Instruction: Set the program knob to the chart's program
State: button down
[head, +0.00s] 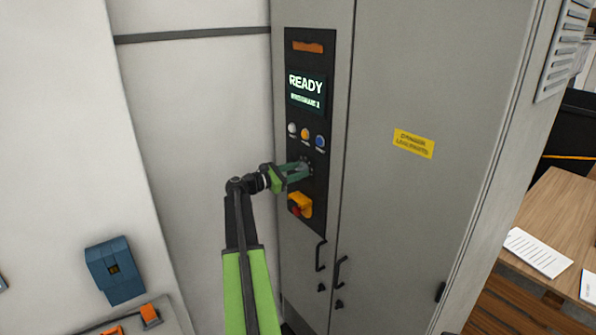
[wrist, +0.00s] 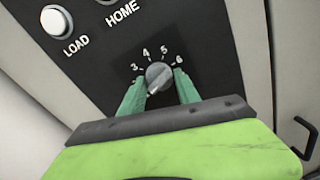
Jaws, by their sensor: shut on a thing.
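The grey round program knob (wrist: 158,77) sits on the black control panel (wrist: 105,45) in the wrist view. The numbers 3, 4, 5 and 6 show around its upper side; its lower side is partly hidden. A pale mark on the knob points down and slightly left, away from those numbers. My gripper (wrist: 159,87) has its green fingers on either side of the knob, shut on it. In the head view my gripper (head: 297,171) reaches the panel below the buttons and mostly hides the knob. The display (head: 306,92) reads READY, with a smaller line too blurred to read surely. No readable chart is in view.
White, yellow and blue buttons (head: 305,134) are just above the knob. Door handles (head: 320,256) stick out lower down. Paper sheets (head: 537,252) lie on a wooden desk at right.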

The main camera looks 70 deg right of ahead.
jog(key=m, duration=0.3)
jog(key=m+p, duration=0.1)
jog(key=m, duration=0.3)
jog(key=shift+r+t, duration=0.2)
jog(key=shift+t, duration=0.1)
jog(key=m, duration=0.3)
jog(key=shift+m+t+p, duration=0.3)
jog(key=m, duration=0.6)
jog(key=shift+r+m, duration=0.1)
jog(key=shift+m, duration=0.2)
jog(key=m, duration=0.3)
jog(key=shift+t+h, duration=0.3)
jog(key=shift+t, duration=0.1)
jog(key=m, duration=0.3)
jog(key=shift+s+a+m, duration=0.1)
jog(key=shift+m, duration=0.3)
jog(key=shift+s+m+h+b, duration=0.1)
jog(key=shift+m+h+b, duration=0.25)
jog(key=shift+m, duration=1.55)
